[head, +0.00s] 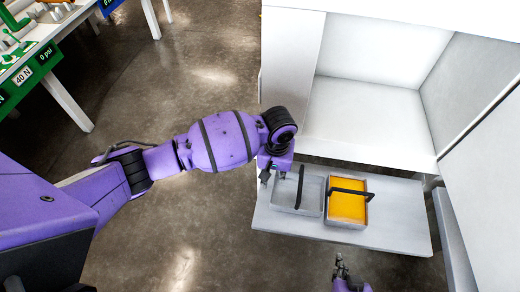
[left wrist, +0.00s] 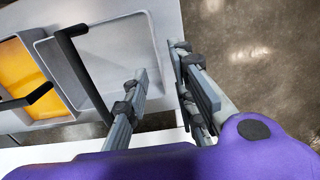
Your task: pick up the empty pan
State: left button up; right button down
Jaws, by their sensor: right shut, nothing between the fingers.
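The empty pan (head: 312,190) is a grey, shallow square tray with a black bar handle, on a pale bench. In the left wrist view the empty pan (left wrist: 115,45) shows its bare inside. My left gripper (head: 271,179) is at the pan's left side in the head view. In the left wrist view the left gripper (left wrist: 159,60) is open, one finger over the pan's inside and the other beyond its rim. Whether they touch the rim I cannot tell. My right gripper (head: 341,268) is shut and empty, in front of the bench.
A second pan (head: 346,206) of orange liquid with a black handle stands close to the right of the empty one. The bench (head: 400,215) is clear further right. A white open cabinet (head: 365,115) stands behind. A cluttered table (head: 30,50) is at upper left.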

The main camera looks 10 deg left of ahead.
pick_arm(q)
notch_tip(320, 180, down, 7)
jog(key=shift+s+d+r, duration=0.1)
jog(key=shift+s, duration=0.05)
jog(key=shift+c, duration=0.5)
grip_shut()
jog(key=shift+r, duration=0.1)
